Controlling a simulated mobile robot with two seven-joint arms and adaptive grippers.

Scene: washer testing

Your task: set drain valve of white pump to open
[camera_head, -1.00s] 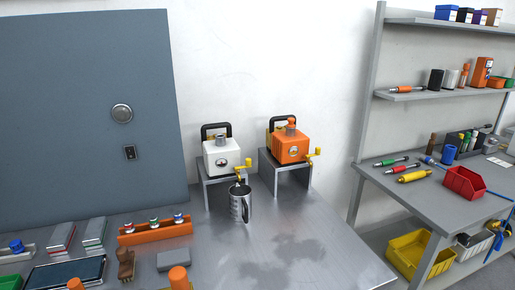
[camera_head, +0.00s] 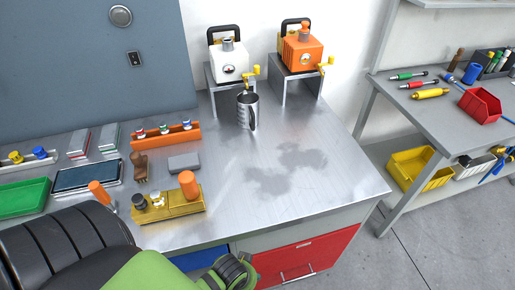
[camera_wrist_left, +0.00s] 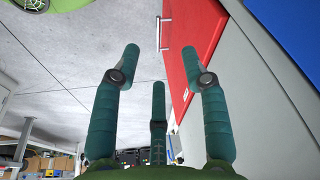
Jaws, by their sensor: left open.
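The white pump (camera_head: 229,65) stands on a metal stand at the back of the table in the head view. Its yellow drain valve (camera_head: 251,73) sticks out at its lower right. A steel jug (camera_head: 247,111) stands on the table below the valve. An orange pump (camera_head: 302,52) with its own yellow valve (camera_head: 325,66) stands on a stand to the right. My left gripper (camera_wrist_left: 160,62) shows in the left wrist view with its fingers spread and empty, near a red drawer front. In the head view only part of my arm shows at the bottom left. My right gripper is not in view.
A grey block (camera_head: 184,162), a yellow holder (camera_head: 180,206), an orange rack (camera_head: 165,138) and a green tray (camera_head: 22,198) lie on the left of the table. The table's right side is bare. A workbench with a red bin (camera_head: 481,106) stands at right.

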